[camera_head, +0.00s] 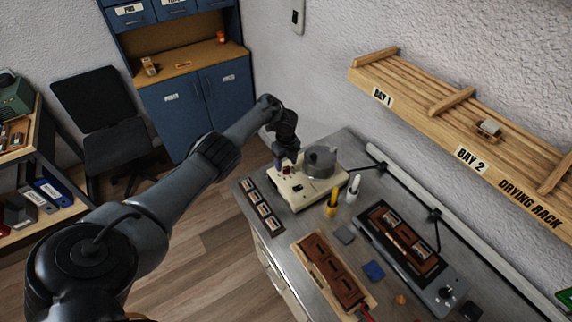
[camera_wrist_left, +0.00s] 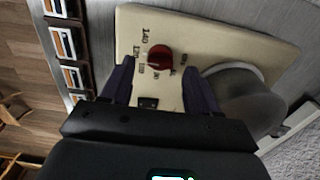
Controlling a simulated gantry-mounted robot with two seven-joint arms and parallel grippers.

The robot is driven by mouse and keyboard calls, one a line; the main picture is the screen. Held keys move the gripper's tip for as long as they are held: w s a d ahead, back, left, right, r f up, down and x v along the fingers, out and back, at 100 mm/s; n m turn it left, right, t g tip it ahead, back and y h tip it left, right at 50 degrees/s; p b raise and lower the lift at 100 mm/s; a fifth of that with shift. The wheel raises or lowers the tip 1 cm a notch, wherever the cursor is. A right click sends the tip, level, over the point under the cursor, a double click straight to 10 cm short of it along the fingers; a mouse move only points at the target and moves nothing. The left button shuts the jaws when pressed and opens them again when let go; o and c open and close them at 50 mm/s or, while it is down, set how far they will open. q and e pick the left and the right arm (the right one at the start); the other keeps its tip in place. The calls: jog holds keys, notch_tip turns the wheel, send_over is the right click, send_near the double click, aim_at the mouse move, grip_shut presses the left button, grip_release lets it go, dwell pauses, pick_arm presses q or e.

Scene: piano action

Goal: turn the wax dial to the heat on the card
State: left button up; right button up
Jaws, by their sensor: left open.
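The wax dial (camera_wrist_left: 160,57) is a red knob on the cream heater base (camera_wrist_left: 215,35), ringed by small dark numbers, hard to read; one looks like 140. It also shows in the head view (camera_head: 287,170). A grey metal pot (camera_wrist_left: 240,88) stands on the base beside the dial. My left gripper (camera_wrist_left: 158,72) is open above the base. Its two dark fingers stand on either side of the dial, with gaps; the knob lies a little beyond the fingertips, between them. I cannot make out a heat card. My right gripper is not in view.
Several small framed pieces (camera_head: 262,206) lie along the bench's left edge. Yellow (camera_head: 332,203) and white bottles (camera_head: 353,188) stand right of the heater. A brown-blocked tray (camera_head: 335,272) and a dark unit with a knob (camera_head: 415,255) are nearer. A drying rack (camera_head: 465,125) hangs above.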

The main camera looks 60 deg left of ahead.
aim_at(286, 168)
pick_arm(q)
notch_tip(286, 168, up, 8)
jog(key=p, duration=0.4)
jog(key=shift+r, duration=0.2)
